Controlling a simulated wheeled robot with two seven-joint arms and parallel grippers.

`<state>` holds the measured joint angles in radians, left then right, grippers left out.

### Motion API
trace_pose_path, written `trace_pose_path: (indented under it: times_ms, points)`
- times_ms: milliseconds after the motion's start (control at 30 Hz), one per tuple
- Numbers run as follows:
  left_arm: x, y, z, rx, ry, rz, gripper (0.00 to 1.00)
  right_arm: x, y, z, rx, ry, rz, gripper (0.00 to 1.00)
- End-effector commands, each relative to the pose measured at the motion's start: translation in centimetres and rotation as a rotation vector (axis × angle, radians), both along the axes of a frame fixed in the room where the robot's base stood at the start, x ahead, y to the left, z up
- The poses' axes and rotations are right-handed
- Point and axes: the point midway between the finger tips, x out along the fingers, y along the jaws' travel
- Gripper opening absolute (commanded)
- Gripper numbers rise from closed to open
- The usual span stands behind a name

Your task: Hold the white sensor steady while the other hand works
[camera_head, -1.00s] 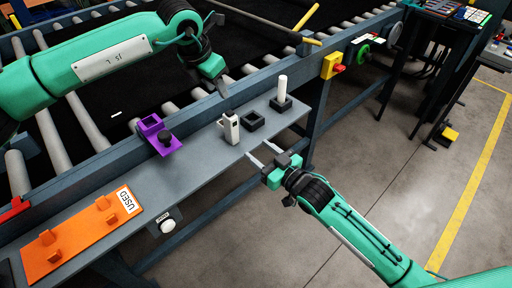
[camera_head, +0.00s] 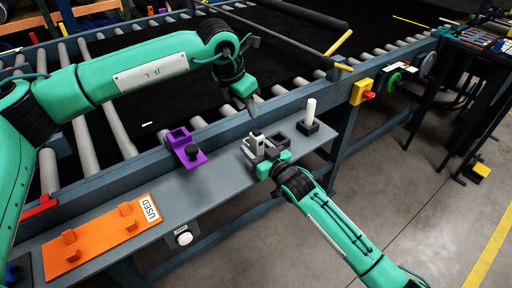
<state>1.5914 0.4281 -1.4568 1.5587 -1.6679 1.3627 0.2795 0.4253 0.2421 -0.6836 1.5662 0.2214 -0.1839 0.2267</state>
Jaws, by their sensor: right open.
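The white sensor (camera_head: 257,141) stands upright on the grey ledge, partly hidden by my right gripper. My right gripper (camera_head: 252,151) is open, with its fingers at the lower part of the sensor; I cannot tell whether they touch it. My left gripper (camera_head: 253,112) hangs above and behind the sensor, apart from it, pointing down. Its fingers overlap in this view, so its opening is unclear.
The grey ledge (camera_head: 205,184) carries a purple fixture (camera_head: 190,153), a black square holder (camera_head: 278,139), a white cylinder (camera_head: 311,111) in a black base, and an orange tray (camera_head: 97,236) labelled USED. The roller conveyor (camera_head: 115,120) lies behind.

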Motion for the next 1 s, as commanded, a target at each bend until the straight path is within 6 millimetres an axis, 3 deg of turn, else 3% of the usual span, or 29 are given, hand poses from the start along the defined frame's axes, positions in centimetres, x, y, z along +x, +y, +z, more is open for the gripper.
trace_pose_path:
  times_ms: [233,500,1000]
  points:
    - [0.00,-0.01,0.00,0.000,0.000,0.000,0.36,0.06,0.05,0.02,0.000,0.000,0.000,0.53]
    - [0.00,0.00,0.00,0.000,0.000,0.000,0.36,0.05,0.03,0.01,0.000,0.000,0.000,0.02]
    - [-0.01,-0.01,0.00,0.000,0.000,0.000,0.36,0.06,0.01,-0.01,0.000,0.000,0.000,0.00]
